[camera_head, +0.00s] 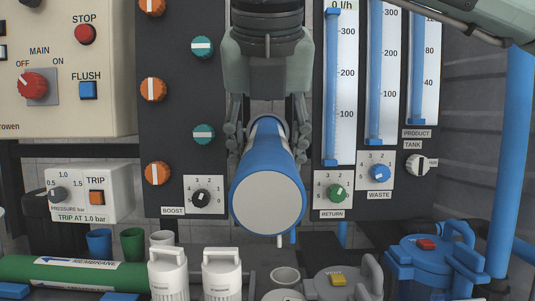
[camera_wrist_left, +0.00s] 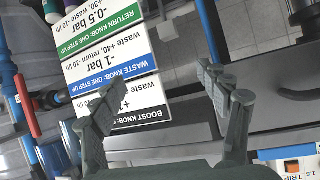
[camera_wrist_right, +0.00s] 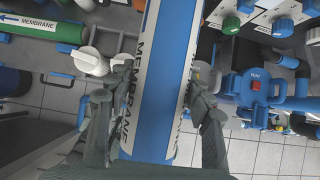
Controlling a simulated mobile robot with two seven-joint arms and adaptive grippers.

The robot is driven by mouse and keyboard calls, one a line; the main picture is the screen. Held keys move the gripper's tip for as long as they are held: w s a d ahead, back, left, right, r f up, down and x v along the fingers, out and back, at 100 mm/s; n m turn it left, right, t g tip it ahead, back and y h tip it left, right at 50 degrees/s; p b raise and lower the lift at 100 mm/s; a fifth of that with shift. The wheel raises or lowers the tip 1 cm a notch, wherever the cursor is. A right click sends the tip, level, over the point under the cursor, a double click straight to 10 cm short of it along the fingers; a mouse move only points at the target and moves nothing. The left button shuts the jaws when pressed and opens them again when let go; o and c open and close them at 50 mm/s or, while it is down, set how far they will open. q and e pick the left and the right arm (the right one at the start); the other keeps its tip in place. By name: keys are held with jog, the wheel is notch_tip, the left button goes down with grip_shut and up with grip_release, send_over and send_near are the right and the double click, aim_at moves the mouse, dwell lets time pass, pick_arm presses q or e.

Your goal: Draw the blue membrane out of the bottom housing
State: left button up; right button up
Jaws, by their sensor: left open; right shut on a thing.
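The blue membrane (camera_head: 262,163) is a thick blue cylinder with a white end face towards me in the head view. In the right wrist view the membrane (camera_wrist_right: 163,90) shows white lettered bands along its sides and runs past the top edge. My right gripper (camera_head: 266,130) is shut around its sides, and its fingers (camera_wrist_right: 160,85) also grip it in the right wrist view. The far end is hidden, so I cannot tell whether it sits in a housing. My left gripper (camera_wrist_left: 158,85) is open and empty, in front of an instruction board (camera_wrist_left: 115,65).
A green tube labelled MEMBRANE (camera_head: 75,272) lies low at the left. White capped canisters (camera_head: 221,275) and a blue filter housing (camera_head: 430,255) stand below and to the right. The knob and flow-meter panel (camera_head: 180,120) is behind the membrane.

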aim_at(268, 146)
jog(key=shift+s+b, duration=0.45)
jog(key=shift+s, duration=0.35)
jog(key=shift+s+b, duration=0.4)
jog(key=shift+s, duration=0.4)
jog(key=shift+s+b, duration=0.45)
jog(key=shift+s, duration=0.35)
pick_arm(q)
jog(key=d+r+t+h, duration=0.2)
jog(key=d+r+t, duration=0.2)
jog(key=r, duration=0.4)
jog(key=d+r+t+h, duration=0.3)
jog(key=r+t, duration=0.1)
jog(key=r, duration=0.4)
jog(key=shift+s+d+b, duration=0.15)
jog(key=shift+d+b, duration=0.25)
jog(key=shift+b, duration=0.05)
pick_arm(e)
jog(key=shift+s, duration=0.9)
pick_arm(q)
jog(key=shift+r, duration=0.15)
dwell(0.4)
